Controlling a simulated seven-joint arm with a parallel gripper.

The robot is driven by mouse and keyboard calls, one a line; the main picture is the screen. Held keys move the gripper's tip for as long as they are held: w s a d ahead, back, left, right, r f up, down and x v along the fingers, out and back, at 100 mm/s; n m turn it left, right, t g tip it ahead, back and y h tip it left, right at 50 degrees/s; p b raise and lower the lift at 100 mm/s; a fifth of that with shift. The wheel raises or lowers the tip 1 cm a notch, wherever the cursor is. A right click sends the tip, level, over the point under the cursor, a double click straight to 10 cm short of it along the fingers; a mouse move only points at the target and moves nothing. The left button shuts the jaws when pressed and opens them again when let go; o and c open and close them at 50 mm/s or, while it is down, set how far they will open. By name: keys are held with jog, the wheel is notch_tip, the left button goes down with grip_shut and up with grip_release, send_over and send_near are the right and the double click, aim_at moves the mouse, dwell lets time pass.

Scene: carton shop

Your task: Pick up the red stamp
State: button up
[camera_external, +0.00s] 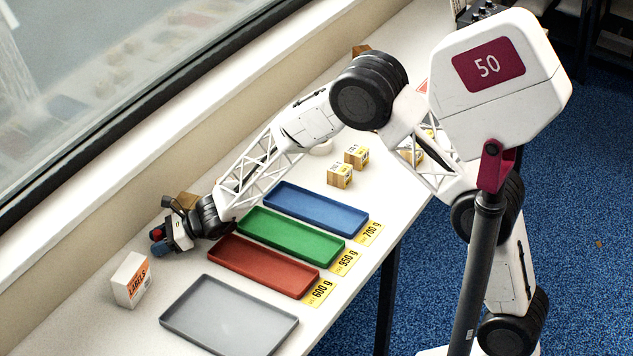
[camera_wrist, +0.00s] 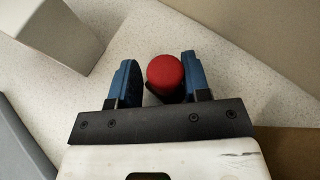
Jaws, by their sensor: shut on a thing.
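The red stamp (camera_wrist: 165,73) shows in the wrist view as a round red top between the two blue fingers of my gripper (camera_wrist: 160,78). My gripper is shut on it; a narrow gap seems to show beside the left finger. In the external view my gripper (camera_external: 157,240) is at the far left of the table, near the window sill, and the stamp (camera_external: 157,233) shows as a small red spot at the fingers. The stamp's lower part is hidden, and I cannot tell whether it touches the table.
A white labels box (camera_external: 131,280) stands near my gripper. Grey (camera_external: 228,315), red (camera_external: 262,265), green (camera_external: 290,236) and blue (camera_external: 316,208) trays lie in a row, with yellow weight cards (camera_external: 317,292) beside the coloured ones. Small cartons (camera_external: 340,176) stand farther back. The window sill borders the table.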

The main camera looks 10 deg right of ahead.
aim_at(157, 233)
jog(key=shift+r, duration=0.75)
jog(key=shift+s+d+r, duration=0.1)
jog(key=shift+r, duration=0.85)
jog(key=s+d, duration=0.3)
jog(key=d, duration=0.1)
jog(key=s+d, duration=0.3)
jog(key=d, duration=0.1)
jog(key=s+d+r, duration=0.1)
jog(key=s+d, duration=0.2)
jog(key=d, duration=0.1)
jog(key=shift+d+r, duration=0.1)
jog(key=shift+d, duration=0.3)
jog(key=shift+r, duration=0.1)
